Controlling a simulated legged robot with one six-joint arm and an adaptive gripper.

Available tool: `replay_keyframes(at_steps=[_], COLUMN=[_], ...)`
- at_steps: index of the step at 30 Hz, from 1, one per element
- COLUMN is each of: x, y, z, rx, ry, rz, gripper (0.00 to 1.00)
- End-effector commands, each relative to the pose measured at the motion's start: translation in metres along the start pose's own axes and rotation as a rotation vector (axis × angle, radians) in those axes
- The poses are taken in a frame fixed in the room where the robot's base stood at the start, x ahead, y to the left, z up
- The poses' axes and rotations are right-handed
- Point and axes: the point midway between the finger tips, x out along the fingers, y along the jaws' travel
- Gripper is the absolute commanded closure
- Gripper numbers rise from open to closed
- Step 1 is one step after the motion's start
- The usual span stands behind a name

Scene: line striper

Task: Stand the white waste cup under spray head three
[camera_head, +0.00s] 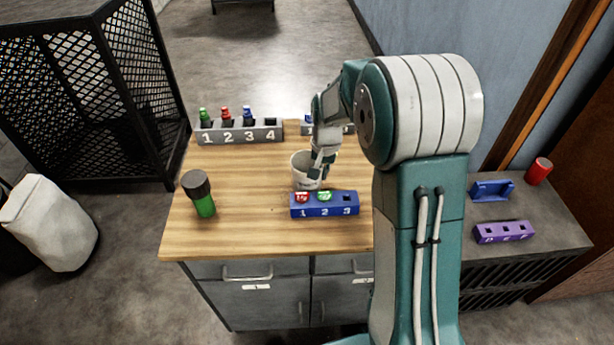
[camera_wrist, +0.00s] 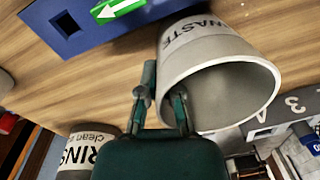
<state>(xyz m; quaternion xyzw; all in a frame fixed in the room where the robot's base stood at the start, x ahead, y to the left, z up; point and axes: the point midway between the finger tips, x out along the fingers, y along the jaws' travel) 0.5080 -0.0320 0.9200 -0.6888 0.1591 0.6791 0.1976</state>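The white waste cup (camera_head: 301,174) is on the wooden table, behind the blue block. In the wrist view the cup (camera_wrist: 205,50), lettered "WASTE", shows its open mouth. My gripper (camera_head: 318,176) is at the cup's right side in the head view. In the wrist view my gripper (camera_wrist: 164,98) has its fingers apart, one outside the cup wall and one across its mouth, with the rim between them. A firm grip is not visible. I cannot make out spray head three.
The blue block (camera_head: 325,211) holds a red and a green piece at 1 and 2; 3 is empty. A grey rack (camera_head: 240,135) holds bottles at 1 to 3. A green-and-black cylinder (camera_head: 202,195) stands left. A "RINSE" container (camera_wrist: 90,145) is close by.

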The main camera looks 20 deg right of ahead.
Motion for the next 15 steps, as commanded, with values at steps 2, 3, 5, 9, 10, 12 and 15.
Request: replay_keyframes(at_steps=[2, 3, 5, 9, 10, 12, 15], x=[-0.0001, -0.0001, -0.0001, -0.0002, -0.0002, -0.0012, -0.0061], y=[0.0001, 0.0, -0.0003, -0.0005, -0.0005, -0.0006, -0.001], z=[-0.0002, -0.0001, 0.0, 0.0001, 0.0001, 0.0001, -0.0002], rx=[0.0, 0.0, 0.0, 0.0, 0.0, 0.0, 0.0], ry=[0.0, 0.0, 0.001, 0.001, 0.001, 0.001, 0.002], rz=[0.0, 0.0, 0.0, 0.001, 0.001, 0.0, 0.0], gripper=[1.0, 1.0, 1.0, 1.0, 1.0, 1.0, 1.0])
